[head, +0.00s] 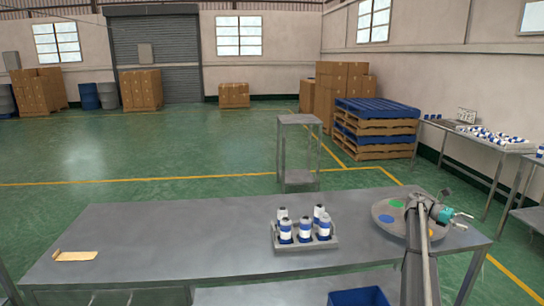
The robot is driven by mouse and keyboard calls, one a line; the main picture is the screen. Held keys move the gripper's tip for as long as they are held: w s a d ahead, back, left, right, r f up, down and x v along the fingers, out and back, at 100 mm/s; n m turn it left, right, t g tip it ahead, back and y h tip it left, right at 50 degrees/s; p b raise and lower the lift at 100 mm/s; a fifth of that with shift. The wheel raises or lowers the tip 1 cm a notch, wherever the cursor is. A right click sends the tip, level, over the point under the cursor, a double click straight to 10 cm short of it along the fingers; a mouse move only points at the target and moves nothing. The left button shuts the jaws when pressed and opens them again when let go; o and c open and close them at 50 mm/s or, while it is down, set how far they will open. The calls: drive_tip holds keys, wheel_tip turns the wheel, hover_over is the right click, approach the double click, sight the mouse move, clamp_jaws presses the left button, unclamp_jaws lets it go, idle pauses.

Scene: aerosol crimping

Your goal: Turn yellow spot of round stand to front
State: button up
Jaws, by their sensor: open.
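The round stand (379,209) is a grey disc at the right end of the grey metal table. A green spot (396,204) lies on its back left and a blue spot (387,219) on its left. My gripper (463,216), with a teal body, is above the right side of the stand. It is open, and nothing shows between its fingers. My arm hides the middle and front of the stand. I cannot tell whether the gripper touches it.
A tray (308,245) with several blue-and-white cans stands left of the stand. A wooden piece (76,256) lies at the table's far left. A blue bin (358,297) is below the front edge. The table's middle left is clear.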

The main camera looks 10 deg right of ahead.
drive_tip(key=s+a+f+m+t+y+b, duration=0.1)
drive_tip(key=s+a+f+t+y+b, duration=0.3)
drive_tip(key=a+f, duration=0.85)
drive_tip(key=s+a+f+m+t+b, duration=0.15)
drive_tip(key=a+f+t, duration=0.35)
drive_tip(key=a, duration=1.5)
drive_tip(key=s+a+f+m+t+y+b, duration=0.25)
drive_tip(key=a+f+t, duration=0.4)
drive_tip(key=a, duration=0.95)
drive_tip(key=s+a+f+m+y+b, duration=0.1)
drive_tip(key=s+a+f+y, duration=0.15)
drive_tip(key=a, duration=0.45)
drive_tip(key=s+a+f+m+y+b, duration=0.1)
drive_tip(key=s+a+f, duration=0.15)
drive_tip(key=a, duration=0.35)
wheel_tip(320, 180, up, 14)
drive_tip(key=p, duration=1.3)
drive_tip(key=shift+f, duration=0.25)
